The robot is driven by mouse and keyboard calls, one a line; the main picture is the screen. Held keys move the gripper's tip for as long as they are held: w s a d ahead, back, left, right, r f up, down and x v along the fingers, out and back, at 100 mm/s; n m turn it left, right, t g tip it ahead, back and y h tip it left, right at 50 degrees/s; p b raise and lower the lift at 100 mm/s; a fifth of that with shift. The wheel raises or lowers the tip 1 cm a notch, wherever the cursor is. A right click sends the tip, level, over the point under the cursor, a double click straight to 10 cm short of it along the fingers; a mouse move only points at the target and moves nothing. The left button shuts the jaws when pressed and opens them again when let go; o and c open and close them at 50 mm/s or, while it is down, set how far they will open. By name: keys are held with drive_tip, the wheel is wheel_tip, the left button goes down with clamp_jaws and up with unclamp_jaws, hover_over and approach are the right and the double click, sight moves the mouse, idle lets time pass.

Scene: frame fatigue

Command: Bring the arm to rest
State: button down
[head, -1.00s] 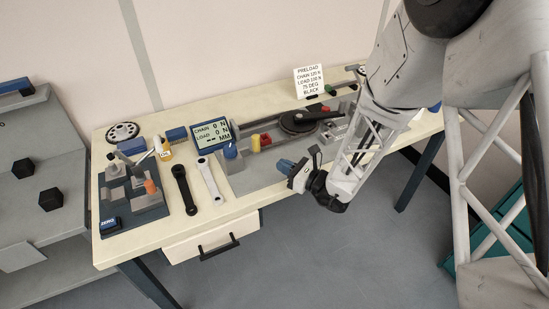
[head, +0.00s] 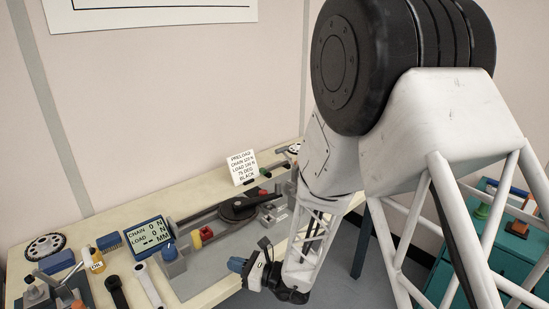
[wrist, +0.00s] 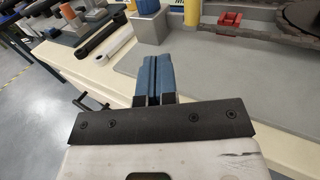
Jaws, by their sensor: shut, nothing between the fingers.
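My gripper (head: 239,265) is at the front edge of the bench in the head view, with my white truss arm reaching down to it from the right. In the wrist view its two blue fingers (wrist: 153,80) lie side by side, shut with nothing between them. They point toward the bench top, apart from the tools. The bench (head: 208,296) is cream, with a grey plate (wrist: 215,75) in front of the fingers.
A sign (head: 242,168) stands behind. A teal cabinet (head: 505,255) is at right.

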drive_tip(key=s+d+r+n+g+h, duration=0.2)
drive_tip(key=s+d+r+n+g, duration=0.25)
drive_tip(key=r+n, duration=0.2)
drive_tip(key=s+d+r+n+g+h, duration=0.3)
drive_tip(key=s+d+r+n, duration=0.15)
drive_tip(key=s+r, duration=0.2)
drive_tip(key=s+d+r+n+t+h, duration=0.1)
drive_tip(key=s+d+r+n+h, duration=0.2)
drive_tip(key=d, duration=0.5)
drive_tip(key=s+d+r+n+t+h, duration=0.2)
drive_tip(key=s+d+r+n+h, duration=0.1)
drive_tip(key=d, duration=0.5)
drive_tip(key=s+d+r+n+t+h, duration=0.2)
drive_tip(key=s+d+r+h, duration=0.3)
drive_tip(key=d, duration=0.3)
drive_tip(key=shift+s+d+r+n+h, duration=0.35)
drive_tip(key=shift+s+n+h, duration=0.35)
drive_tip(key=shift+n+h, duration=0.15)
